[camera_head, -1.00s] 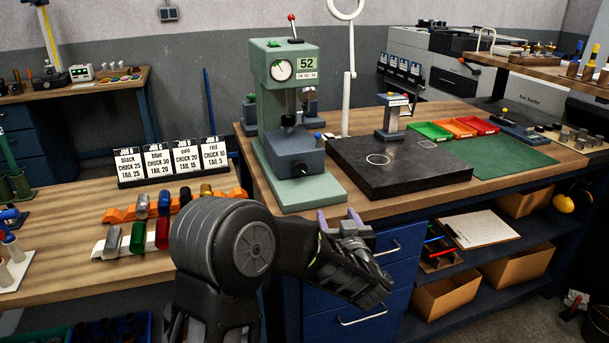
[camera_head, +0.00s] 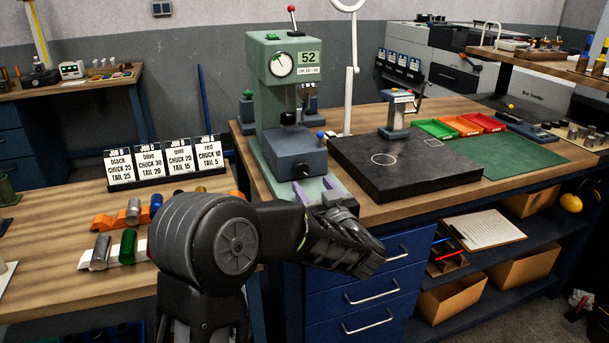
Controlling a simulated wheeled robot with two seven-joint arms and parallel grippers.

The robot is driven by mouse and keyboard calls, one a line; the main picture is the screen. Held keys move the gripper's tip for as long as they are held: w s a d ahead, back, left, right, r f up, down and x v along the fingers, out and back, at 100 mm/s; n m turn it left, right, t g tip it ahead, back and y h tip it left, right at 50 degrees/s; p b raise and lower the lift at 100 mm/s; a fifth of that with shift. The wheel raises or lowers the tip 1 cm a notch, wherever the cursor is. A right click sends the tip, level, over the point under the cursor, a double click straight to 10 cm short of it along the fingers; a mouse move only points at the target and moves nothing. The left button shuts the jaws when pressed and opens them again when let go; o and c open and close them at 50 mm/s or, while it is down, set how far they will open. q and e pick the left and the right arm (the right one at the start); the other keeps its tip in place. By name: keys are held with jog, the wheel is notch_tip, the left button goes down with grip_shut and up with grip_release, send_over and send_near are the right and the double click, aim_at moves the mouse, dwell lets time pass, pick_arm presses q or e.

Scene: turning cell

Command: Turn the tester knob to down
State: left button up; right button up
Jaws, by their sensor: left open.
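The green tester (camera_head: 272,110) with number plate 52 and a round dial stands on the wooden bench. Its grey-blue lower block (camera_head: 295,157) has a small dark knob (camera_head: 303,172) with a pale mark low on the front; the mark's direction is too small to tell. My left gripper (camera_head: 320,190) is open, its two purple-grey fingertips pointing up at the front of the tester's base, just below the knob in the picture. I see no contact with the knob. The gripper hides part of the base's front edge. My right gripper is not in view.
Coloured trays (camera_head: 470,124) and a green mat (camera_head: 515,158) are further right. Blue drawers (camera_head: 365,275) are below the gripper.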

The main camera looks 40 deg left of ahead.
aim_at(302, 172)
pick_arm(q)
jog(key=x, duration=0.6)
jog(key=shift+w+a, duration=0.15)
jog(key=shift+a, duration=0.1)
grip_shut()
dwell(0.4)
